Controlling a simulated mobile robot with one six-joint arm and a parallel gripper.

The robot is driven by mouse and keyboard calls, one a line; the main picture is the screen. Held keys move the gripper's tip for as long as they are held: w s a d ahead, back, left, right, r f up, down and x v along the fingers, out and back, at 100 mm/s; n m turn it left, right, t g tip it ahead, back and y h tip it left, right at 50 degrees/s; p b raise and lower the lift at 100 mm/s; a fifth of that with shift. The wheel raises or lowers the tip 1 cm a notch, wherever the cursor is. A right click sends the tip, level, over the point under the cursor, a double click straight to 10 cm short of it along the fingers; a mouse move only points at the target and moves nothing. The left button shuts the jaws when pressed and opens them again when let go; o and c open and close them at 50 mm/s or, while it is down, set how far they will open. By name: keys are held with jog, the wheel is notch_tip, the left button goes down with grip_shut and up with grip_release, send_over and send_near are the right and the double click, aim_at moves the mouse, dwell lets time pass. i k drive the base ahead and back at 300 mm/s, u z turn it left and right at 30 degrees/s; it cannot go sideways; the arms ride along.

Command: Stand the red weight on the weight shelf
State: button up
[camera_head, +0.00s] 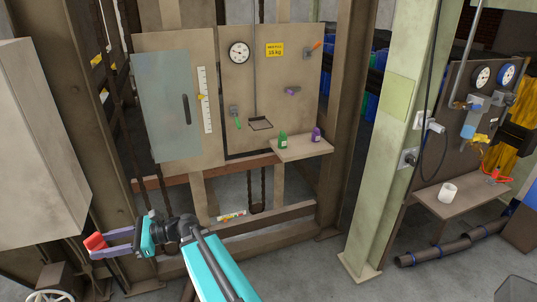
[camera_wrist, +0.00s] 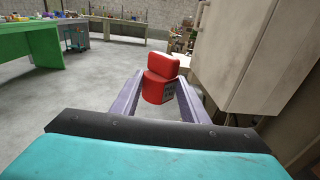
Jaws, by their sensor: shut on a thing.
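In the head view the red weight (camera_head: 95,242) shows at the tips of my gripper (camera_head: 100,247), low on the left, well away from the shelf. My gripper is shut on the weight and holds it in the air. The weight shelf (camera_head: 303,150) juts from the brown panel. A green weight (camera_head: 283,140) and a purple weight (camera_head: 316,134) stand on it, with bare shelf between them.
A pale cabinet (camera_head: 40,140) stands at the left, close to my gripper; a cabinet also fills the right of the wrist view (camera_wrist: 255,60). A hanging pan (camera_head: 260,124) is just left of the shelf. A green post (camera_head: 395,140) rises to the shelf's right.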

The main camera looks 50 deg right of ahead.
aim_at(300, 143)
jog(key=k, duration=1.25)
jog(key=z, duration=0.45)
jog(key=i, duration=0.55)
jog(key=z, duration=0.5)
jog(key=i, duration=1.6)
jog(key=u, duration=0.5)
